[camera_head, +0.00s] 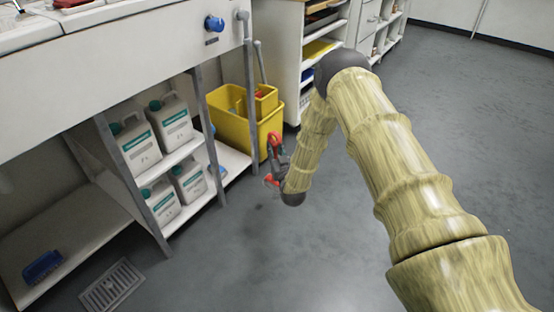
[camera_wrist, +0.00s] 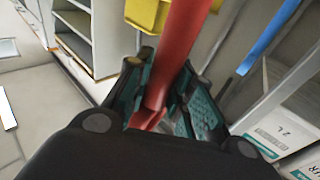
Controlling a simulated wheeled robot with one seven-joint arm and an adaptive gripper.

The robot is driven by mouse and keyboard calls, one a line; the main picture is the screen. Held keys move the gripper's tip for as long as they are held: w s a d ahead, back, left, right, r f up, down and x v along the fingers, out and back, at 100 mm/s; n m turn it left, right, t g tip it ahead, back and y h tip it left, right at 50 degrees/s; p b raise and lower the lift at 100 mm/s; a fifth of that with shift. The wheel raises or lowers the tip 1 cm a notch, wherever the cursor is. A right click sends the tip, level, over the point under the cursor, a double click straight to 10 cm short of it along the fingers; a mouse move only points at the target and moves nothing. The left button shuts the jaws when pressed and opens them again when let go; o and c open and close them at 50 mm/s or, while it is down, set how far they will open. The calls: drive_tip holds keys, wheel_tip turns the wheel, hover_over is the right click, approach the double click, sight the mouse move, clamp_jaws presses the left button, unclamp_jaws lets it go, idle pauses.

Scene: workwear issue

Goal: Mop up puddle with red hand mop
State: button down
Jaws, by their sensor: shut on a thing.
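My gripper (camera_head: 278,163) is low over the floor in front of the shelf unit, shut on the red hand mop (camera_head: 273,142). In the wrist view the mop's red handle (camera_wrist: 184,40) runs between the teal-padded fingers of my gripper (camera_wrist: 160,98). In the head view, red parts show above and below the fingers; I cannot tell whether the lower end touches the floor. A faint darker patch (camera_head: 262,208) on the grey floor, just below and left of the gripper, may be the puddle; its edges are unclear.
A yellow bucket (camera_head: 232,133) stands just behind the gripper. White jugs (camera_head: 136,145) fill the shelves at left, beside metal posts (camera_head: 206,122). A floor drain (camera_head: 112,285) and a blue object (camera_head: 42,267) are at lower left. Floor at right is open.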

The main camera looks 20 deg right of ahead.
drive_tip(key=w+d+f+b, duration=0.2)
drive_tip(key=w+f+b, duration=0.1)
drive_tip(key=f+b, duration=0.3)
wheel_tip(320, 180, down, 3)
drive_tip(key=shift+r+b, duration=0.1)
drive_tip(key=shift+b, duration=0.2)
idle(0.5)
